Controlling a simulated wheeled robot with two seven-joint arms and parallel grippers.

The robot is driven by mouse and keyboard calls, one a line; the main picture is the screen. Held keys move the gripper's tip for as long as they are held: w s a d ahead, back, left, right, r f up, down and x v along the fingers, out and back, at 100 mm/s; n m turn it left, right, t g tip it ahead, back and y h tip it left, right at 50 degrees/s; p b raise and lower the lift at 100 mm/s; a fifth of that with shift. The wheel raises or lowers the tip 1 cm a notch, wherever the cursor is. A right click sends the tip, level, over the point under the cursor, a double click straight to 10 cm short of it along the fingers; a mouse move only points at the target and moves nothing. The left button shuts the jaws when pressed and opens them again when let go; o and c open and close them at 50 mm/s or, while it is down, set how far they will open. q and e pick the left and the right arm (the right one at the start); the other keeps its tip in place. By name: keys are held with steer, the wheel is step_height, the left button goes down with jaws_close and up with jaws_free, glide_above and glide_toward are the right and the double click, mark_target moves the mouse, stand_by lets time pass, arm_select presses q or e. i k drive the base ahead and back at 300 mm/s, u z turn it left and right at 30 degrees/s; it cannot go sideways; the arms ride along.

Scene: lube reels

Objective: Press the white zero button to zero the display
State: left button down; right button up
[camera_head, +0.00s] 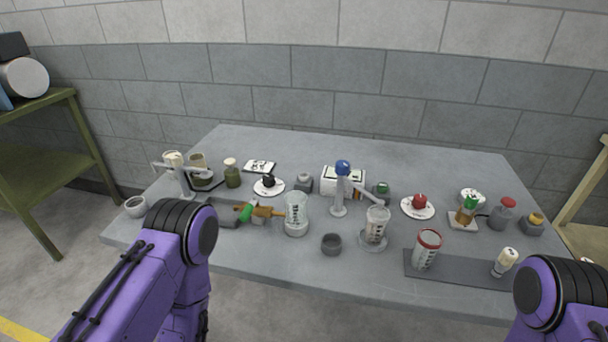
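No display or button marked zero can be read at this size. A white box with dark markings (343,181) stands at the back middle of the grey table, partly hidden by a blue-topped stand (341,188). A flat white panel with dark marks (259,166) lies at the back left. A small grey block with a rounded top (304,183) sits left of the white box. I cannot tell which of these, if any, carries the white zero button. My purple arms show at the lower left and lower right.
A clear graduated jar (296,215), a clear cup (376,225) and a red-rimmed jar (427,250) stand toward the front. A red knob on a white disc (419,204) and a yellow-topped block (534,223) are at right. The table's back strip (420,160) is clear.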

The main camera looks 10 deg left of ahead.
mark_target(303, 177)
steer(key=z, duration=2.7)
steer(key=k, duration=2.35)
steer(key=u, duration=1.05)
